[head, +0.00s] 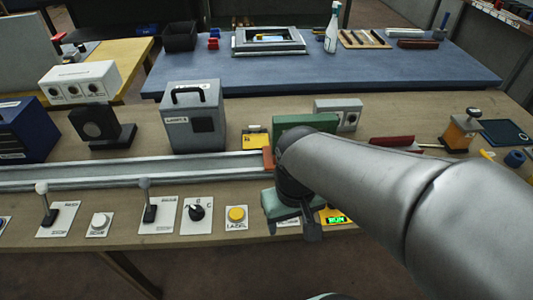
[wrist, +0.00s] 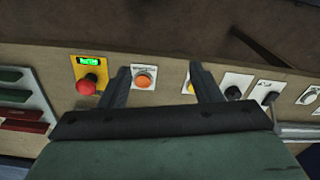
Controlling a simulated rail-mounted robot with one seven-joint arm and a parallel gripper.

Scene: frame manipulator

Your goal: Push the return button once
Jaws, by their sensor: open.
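An orange round button (wrist: 145,80) on a white plate shows in the wrist view between my fingers; its small label is too blurred to read for certain, so I cannot confirm that it is the return button. My gripper (wrist: 159,72) is open and empty, its two dark fingers apart on either side of that button's plate. In the head view my gripper is over the front panel strip and hides most of this plate. A yellow button (head: 236,213) marked LABEL sits just left of it, and shows partly behind the right finger in the wrist view (wrist: 188,87).
A red mushroom button (wrist: 88,84) on a yellow plate with a green display (head: 336,219) is beside the orange button. A black knob (head: 195,212) and two levers (head: 149,208) (head: 44,208) stand further left. A metal rail (head: 120,172) runs behind the controls.

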